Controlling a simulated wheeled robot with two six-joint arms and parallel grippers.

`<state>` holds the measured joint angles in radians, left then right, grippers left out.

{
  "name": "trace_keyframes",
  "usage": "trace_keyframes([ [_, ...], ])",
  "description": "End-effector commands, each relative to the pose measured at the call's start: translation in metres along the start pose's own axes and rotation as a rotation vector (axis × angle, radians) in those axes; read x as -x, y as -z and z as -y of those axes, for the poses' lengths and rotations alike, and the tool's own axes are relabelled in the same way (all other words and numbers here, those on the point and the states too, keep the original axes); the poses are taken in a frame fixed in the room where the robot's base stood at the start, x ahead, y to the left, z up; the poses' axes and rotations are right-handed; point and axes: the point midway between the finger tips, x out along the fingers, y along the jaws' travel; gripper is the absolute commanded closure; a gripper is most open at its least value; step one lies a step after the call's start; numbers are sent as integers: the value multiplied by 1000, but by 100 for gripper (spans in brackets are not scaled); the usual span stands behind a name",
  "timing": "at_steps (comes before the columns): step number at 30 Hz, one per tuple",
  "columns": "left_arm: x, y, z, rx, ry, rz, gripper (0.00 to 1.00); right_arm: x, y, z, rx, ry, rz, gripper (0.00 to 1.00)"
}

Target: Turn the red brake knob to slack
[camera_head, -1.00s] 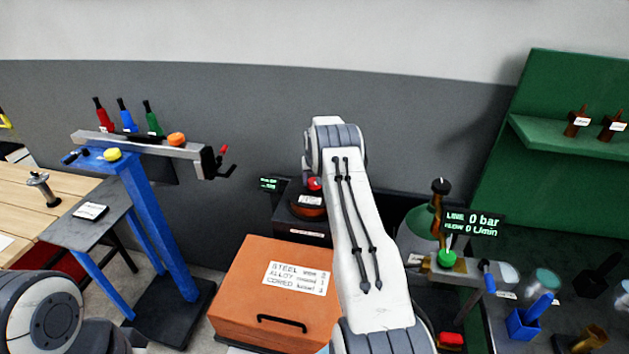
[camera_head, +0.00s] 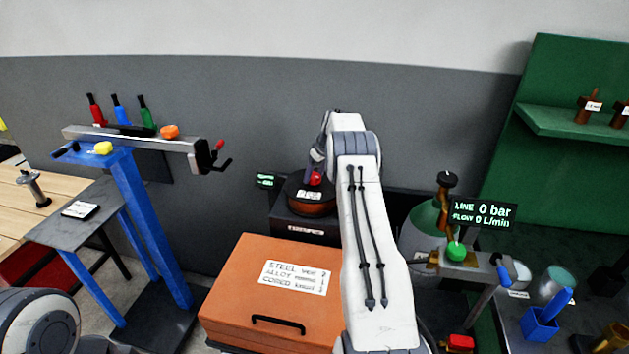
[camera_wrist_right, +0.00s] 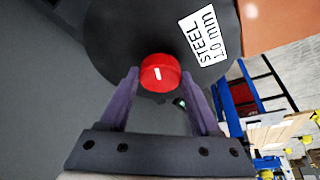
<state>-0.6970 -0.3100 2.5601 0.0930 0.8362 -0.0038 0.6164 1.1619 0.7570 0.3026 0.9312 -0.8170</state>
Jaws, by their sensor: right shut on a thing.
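The red brake knob (camera_head: 315,178) sits on top of a dark wire spool (camera_head: 322,208) at the back centre. In the right wrist view the knob (camera_wrist_right: 160,70) shows a short white mark, close to upright in the picture. My right gripper (camera_head: 318,163) reaches down to it, and its two purple fingers (camera_wrist_right: 160,80) are shut on the knob's sides. The spool (camera_wrist_right: 118,32) carries a label reading STEEL 1.0 mm. My left gripper is out of view; only part of my left arm shows at the lower left.
An orange case (camera_head: 225,290) stands in front of the spool. A small dark display (camera_head: 265,180) is left of it. A blue stand with a grey beam (camera_head: 150,145) is at the left.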

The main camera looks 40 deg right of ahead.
Motion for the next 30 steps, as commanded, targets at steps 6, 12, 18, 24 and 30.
trace_keyframes([
  [6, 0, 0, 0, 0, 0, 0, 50, 1, 0, -2, 113, 46, -1, 92],
  [12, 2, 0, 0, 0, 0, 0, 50, 1, 0, -2, 174, 71, 1, 92],
  [18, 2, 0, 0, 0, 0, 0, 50, 1, 0, -2, 196, 79, 1, 92],
  [24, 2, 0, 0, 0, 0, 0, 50, 1, 0, -2, 198, 80, 1, 92],
  [30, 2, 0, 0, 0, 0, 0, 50, 1, 0, -2, 197, 80, 1, 18],
])
